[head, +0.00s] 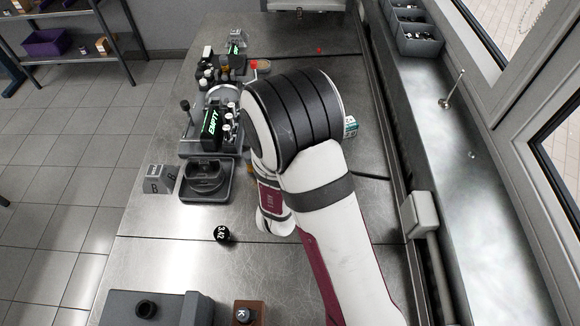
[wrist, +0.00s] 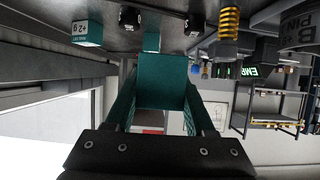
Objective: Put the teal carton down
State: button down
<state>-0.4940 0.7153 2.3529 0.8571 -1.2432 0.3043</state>
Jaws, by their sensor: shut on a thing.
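In the wrist view, my gripper (wrist: 160,104) is shut on a teal carton (wrist: 161,92), with one finger on each side of it. This view looks upside down, with the steel bench top along the upper edge. The carton's far end points toward the bench; I cannot tell whether it touches. A smaller light-teal patch (wrist: 152,42) shows just beyond it. A teal and white labelled carton (wrist: 88,33) stands apart to the left. In the head view my arm hides the gripper and the held carton.
In the head view, a small white and teal box (head: 350,127) shows right of my arm. The bench's far right part looks clear.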

jog(key=shift+r, duration=0.4)
jog(key=w+d, duration=0.3)
jog(key=d, duration=0.6)
jog(key=w+d, duration=0.3)
jog(key=d, duration=0.6)
notch_tip(320, 180, down, 10)
jog(key=shift+r, duration=0.15)
jog(key=shift+c, duration=1.3)
grip_release()
